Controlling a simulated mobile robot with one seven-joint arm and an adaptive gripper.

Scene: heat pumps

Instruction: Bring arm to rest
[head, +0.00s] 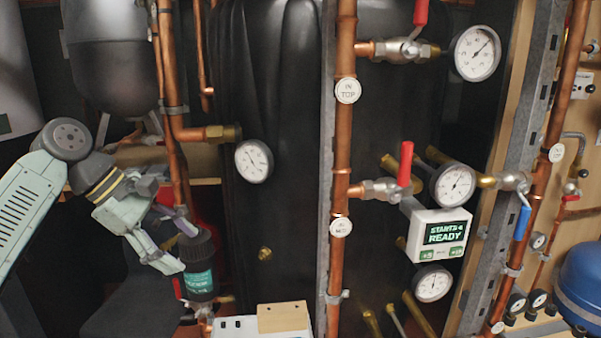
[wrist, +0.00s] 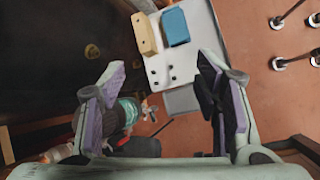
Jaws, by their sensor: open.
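My gripper (head: 182,246) hangs at the left of the head view, at the end of my pale green arm, with its fingers pointing down and to the right. Its fingers are spread wide in the wrist view (wrist: 160,80), with nothing between the pads. In the head view the gripper is in front of or beside a dark cylinder with a teal label (head: 199,282); I cannot tell whether they touch. The same labelled cylinder shows partly behind the left finger in the wrist view (wrist: 128,112).
Copper pipes (head: 343,130) with red-handled valves (head: 406,164) and gauges (head: 253,161) stand before a black tank. A display box (head: 440,235) reads "STARTS 4 READY". A white panel (wrist: 177,65) carries a tan block (wrist: 145,34) and a blue block (wrist: 174,27).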

